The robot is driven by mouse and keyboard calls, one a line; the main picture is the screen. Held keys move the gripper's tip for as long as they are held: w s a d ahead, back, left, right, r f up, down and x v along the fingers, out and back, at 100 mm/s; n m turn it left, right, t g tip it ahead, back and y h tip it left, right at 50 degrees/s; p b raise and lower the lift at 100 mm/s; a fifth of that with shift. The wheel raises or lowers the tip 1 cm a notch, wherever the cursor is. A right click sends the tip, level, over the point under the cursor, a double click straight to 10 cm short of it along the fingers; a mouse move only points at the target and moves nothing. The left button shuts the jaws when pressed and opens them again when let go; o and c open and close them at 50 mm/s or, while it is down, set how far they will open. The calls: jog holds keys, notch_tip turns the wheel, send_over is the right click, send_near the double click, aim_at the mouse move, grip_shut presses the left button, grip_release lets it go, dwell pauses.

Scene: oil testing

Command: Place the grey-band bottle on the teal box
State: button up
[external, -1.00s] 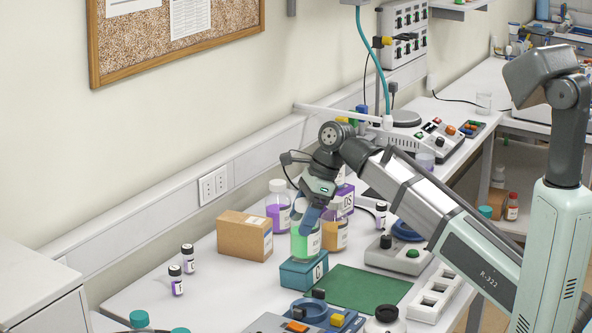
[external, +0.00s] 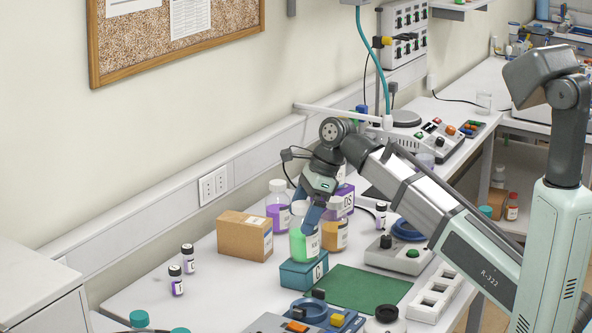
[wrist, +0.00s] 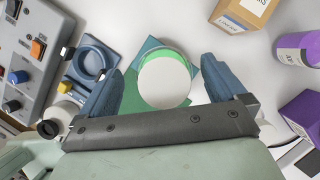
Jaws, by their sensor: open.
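A clear bottle with green contents (external: 304,243) and a pale label stands upright on the teal box (external: 302,274). I cannot make out a grey band on it, as my gripper (external: 310,222) partly hides its upper part. In the wrist view the bottle's round white top (wrist: 165,82) with a green rim sits between the two blue fingers of my gripper (wrist: 162,88). The fingers are apart, with gaps on both sides of the bottle. A corner of the teal box (wrist: 151,46) shows beyond the bottle.
A cardboard box (external: 245,236), a purple-filled bottle (external: 278,206) and an amber-filled bottle (external: 335,233) stand close behind. A green mat (external: 362,289) lies to the right. A blue device (external: 308,310) is in front. Two small vials (external: 176,281) stand left, with free table around them.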

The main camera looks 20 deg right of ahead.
jog(key=v, duration=1.1)
jog(key=shift+r, duration=0.2)
